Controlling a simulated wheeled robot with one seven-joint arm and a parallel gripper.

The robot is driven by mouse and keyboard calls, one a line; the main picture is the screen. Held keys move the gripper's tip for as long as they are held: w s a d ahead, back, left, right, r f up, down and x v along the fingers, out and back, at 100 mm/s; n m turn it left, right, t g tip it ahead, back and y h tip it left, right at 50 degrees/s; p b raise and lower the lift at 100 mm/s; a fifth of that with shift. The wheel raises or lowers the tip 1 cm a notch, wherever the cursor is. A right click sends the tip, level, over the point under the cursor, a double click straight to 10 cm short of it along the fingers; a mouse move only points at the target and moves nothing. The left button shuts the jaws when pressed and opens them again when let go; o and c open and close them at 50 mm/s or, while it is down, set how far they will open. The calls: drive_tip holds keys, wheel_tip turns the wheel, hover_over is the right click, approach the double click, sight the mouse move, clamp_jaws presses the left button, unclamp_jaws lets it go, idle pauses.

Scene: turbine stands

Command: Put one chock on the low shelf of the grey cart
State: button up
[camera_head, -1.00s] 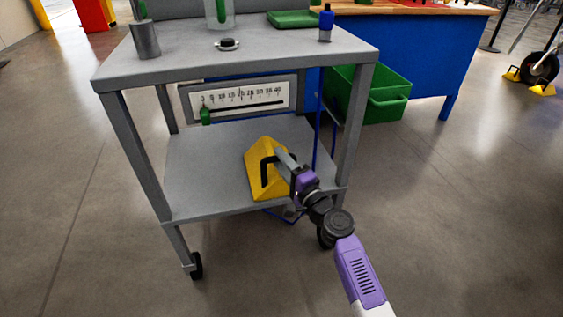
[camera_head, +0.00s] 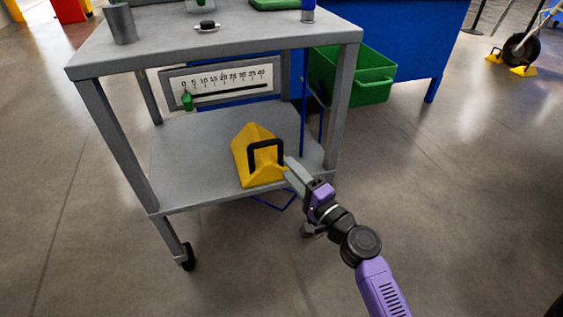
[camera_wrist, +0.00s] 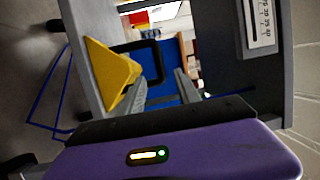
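A yellow chock (camera_head: 257,158) with a black handle stands on the low shelf (camera_head: 190,165) of the grey cart (camera_head: 205,48). It stands near the shelf's front right part. My gripper (camera_head: 291,166) is just right of the chock, at the shelf's right front edge, and apart from the handle. In the wrist view the chock (camera_wrist: 110,72) shows at left with its handle. The two fingers of my gripper (camera_wrist: 161,90) are spread there with nothing between them. More yellow chocks (camera_head: 523,70) sit on the floor by a wheel at far right.
A green bin (camera_head: 372,85) stands behind the cart's right side, by a blue bench (camera_head: 410,40). The cart's right front leg (camera_head: 343,105) rises close to my gripper. A scale panel (camera_head: 222,82) hangs behind the shelf. The shelf's left part is clear.

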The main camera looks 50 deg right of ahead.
drive_tip(key=s+a+f+n+g+y, duration=0.1)
drive_tip(key=s+a+f+n+g, duration=0.1)
drive_tip(key=s+a+f+n, duration=0.35)
drive_tip(key=s+a+f+n+g+y, duration=0.1)
drive_tip(key=s+a+f+n, duration=0.1)
drive_tip(key=s+a, duration=0.55)
drive_tip(key=s+a+r+n+y, duration=0.3)
drive_tip(key=s+a+r+n, duration=0.5)
drive_tip(key=s+a+n, duration=0.3)
drive_tip(key=s+n, duration=0.2)
drive_tip(key=s, duration=0.1)
drive_tip(key=shift+s+a+r+g+y, duration=0.15)
drive_tip(key=shift+a+g+y, duration=0.15)
wheel_tip(320, 180, up, 36)
drive_tip(key=p, duration=3.6)
drive_tip(key=shift+r, duration=0.15)
